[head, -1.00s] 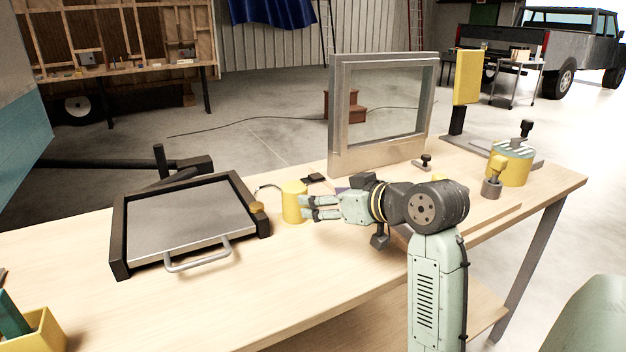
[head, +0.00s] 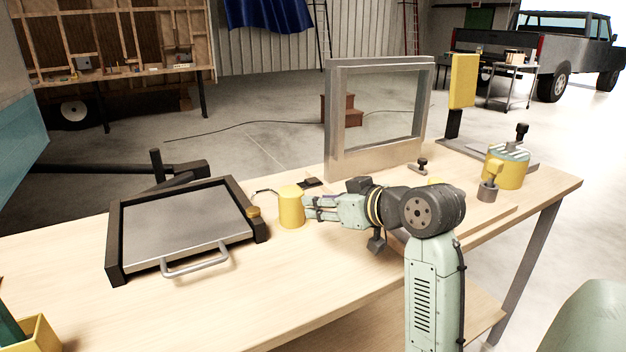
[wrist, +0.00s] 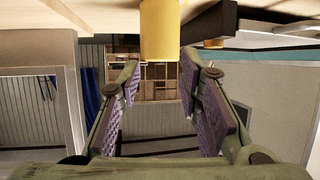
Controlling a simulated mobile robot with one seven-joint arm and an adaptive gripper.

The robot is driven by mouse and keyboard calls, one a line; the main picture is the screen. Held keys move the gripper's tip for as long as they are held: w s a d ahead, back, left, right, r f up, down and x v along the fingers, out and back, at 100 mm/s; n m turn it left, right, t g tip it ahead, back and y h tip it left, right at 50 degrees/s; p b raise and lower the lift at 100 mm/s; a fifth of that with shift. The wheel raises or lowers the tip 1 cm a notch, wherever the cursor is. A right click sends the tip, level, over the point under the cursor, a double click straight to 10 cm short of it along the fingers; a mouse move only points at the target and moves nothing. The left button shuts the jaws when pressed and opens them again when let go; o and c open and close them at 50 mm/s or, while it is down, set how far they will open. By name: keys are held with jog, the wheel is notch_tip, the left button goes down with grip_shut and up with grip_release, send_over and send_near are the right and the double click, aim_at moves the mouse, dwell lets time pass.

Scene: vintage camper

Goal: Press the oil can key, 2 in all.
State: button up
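The oil can appears to be the yellow cylinder (head: 291,208) with a thin dark curved spout on its left, upright on the wooden workbench (head: 290,275). I cannot make out its key clearly. My gripper (head: 308,208) is at the can's right side, its fingers pointing left at it and low over the bench. In the wrist view, which is upside down, the two fingers are spread with nothing between their pads. The yellow can (wrist: 160,28) shows ahead of and between the fingertips. Whether a finger touches it is not clear.
A black-framed metal tray (head: 185,226) with a handle stands left of the can. A small dark piece (head: 310,183) lies just behind it. An upright grey frame (head: 333,120) stands behind my arm. A yellow-and-teal clamp-like part (head: 506,168) is at the right. The bench front is clear.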

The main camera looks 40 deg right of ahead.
grip_shut()
dwell(1.4)
